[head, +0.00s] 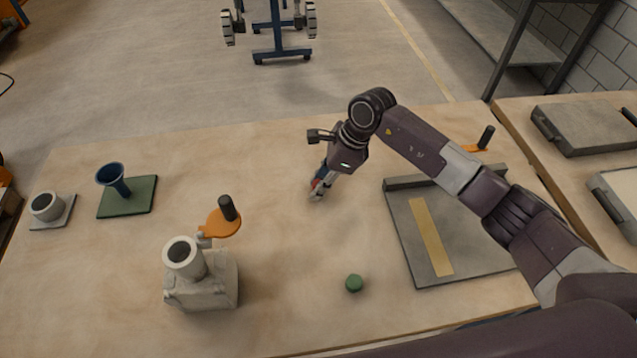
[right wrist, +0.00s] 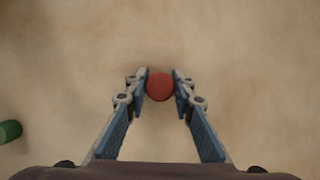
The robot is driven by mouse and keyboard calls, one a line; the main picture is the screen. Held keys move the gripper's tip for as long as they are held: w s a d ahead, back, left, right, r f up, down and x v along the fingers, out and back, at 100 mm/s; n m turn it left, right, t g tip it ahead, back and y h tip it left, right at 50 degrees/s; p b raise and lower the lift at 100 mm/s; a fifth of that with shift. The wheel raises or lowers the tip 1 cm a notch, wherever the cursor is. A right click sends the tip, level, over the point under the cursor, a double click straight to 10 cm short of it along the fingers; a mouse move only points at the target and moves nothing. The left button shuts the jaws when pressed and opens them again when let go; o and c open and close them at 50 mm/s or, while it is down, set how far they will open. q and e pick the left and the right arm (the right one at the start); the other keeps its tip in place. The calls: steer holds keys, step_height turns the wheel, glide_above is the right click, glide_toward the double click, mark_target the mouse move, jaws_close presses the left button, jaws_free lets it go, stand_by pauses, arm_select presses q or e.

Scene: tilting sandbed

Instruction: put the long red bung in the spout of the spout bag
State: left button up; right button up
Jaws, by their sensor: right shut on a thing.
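The spout bag (head: 208,292) is a pale grey, boxy bag at the front left of the table in the head view. Its round spout (head: 184,255) points up, with a dark open mouth. The red bung (right wrist: 160,87) shows end-on as a red disc between the fingertips in the right wrist view. My right gripper (head: 317,189) is shut on it over the middle of the table, to the right of and behind the bag; it also shows in the right wrist view (right wrist: 160,85). The bung's length is hidden. My left gripper is not in view.
A green bung (head: 354,284) lies right of the bag. An orange paddle with a black handle (head: 222,222) is just behind the bag. A blue funnel on a green mat (head: 142,204) and a grey cup (head: 46,207) stand left. A grey tray (head: 408,240) lies right.

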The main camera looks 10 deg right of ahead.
steer(key=shift+f, duration=0.1)
steer(key=o, duration=0.9)
